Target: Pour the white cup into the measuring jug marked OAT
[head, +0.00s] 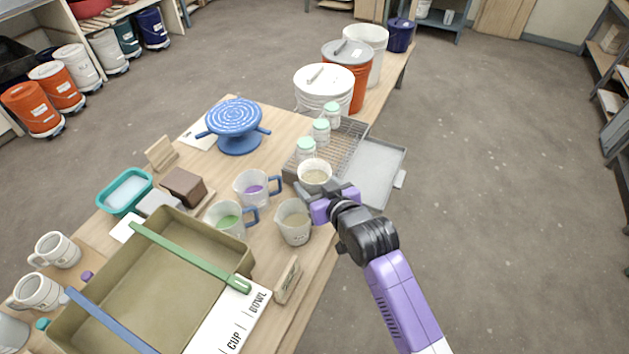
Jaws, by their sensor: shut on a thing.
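My gripper (333,199) is shut on a white cup (315,174) and holds it upright over the table's right side. The cup's inside shows a pale beige content. A measuring jug with pale beige content (294,223) stands just below and to the left of my gripper in the picture. Two more jugs with blue handles stand to its left: one with purple content (252,189) and one with green content (230,218). I cannot read any OAT mark on the jugs; small card stands near them show no readable text from here.
An olive tray (165,262) with a green and a blue bar fills the table's front left. A wire rack (340,143) with several mint-lidded jars (306,149) is behind the cup, next to a grey tray (376,172). A blue turntable (236,118) and buckets (324,87) stand farther back.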

